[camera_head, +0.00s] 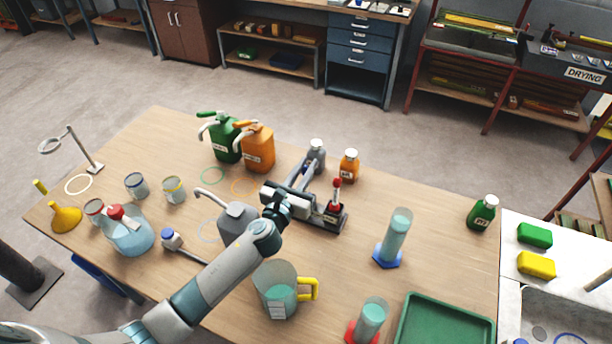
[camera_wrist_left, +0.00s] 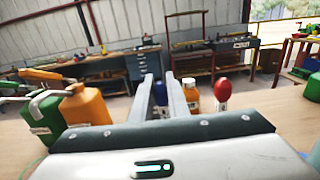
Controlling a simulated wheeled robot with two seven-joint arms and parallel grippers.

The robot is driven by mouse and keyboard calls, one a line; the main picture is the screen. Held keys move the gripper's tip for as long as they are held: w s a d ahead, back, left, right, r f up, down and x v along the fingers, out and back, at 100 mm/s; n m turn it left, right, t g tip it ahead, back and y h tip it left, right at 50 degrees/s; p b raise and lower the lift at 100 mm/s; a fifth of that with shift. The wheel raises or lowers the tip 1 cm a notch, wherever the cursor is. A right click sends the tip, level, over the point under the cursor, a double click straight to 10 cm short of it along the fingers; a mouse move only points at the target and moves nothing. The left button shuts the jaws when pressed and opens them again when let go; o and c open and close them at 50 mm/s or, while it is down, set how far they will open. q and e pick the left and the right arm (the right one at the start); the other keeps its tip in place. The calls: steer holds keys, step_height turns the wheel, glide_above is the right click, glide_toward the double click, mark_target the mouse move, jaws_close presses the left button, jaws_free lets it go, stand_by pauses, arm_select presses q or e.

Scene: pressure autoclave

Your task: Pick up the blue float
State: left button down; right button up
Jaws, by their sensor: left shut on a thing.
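My left gripper (camera_head: 312,166) reaches over the middle of the table, by the grey device with the red knob (camera_head: 331,215). Its two fingers (camera_wrist_left: 162,92) are close together in the left wrist view. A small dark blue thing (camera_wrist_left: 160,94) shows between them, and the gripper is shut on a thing. The fingers hide part of it, and I cannot tell for sure that it is the blue float. A blue-topped piece with a grey rod (camera_head: 172,239) lies on the table at the left, apart from the gripper. My right gripper is not in view.
Green (camera_head: 222,138) and orange (camera_head: 258,150) jugs stand left of the gripper. A measuring jug (camera_head: 277,296), blue-based cylinder (camera_head: 394,240) and green tray (camera_head: 445,325) stand nearer.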

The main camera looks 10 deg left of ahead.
arm_select(q)
steer(key=shift+r, duration=0.5)
step_height(320, 180, up, 8)
steer(key=shift+r+b, duration=0.2)
steer(key=shift+b, duration=0.25)
steer(key=shift+r, duration=0.1)
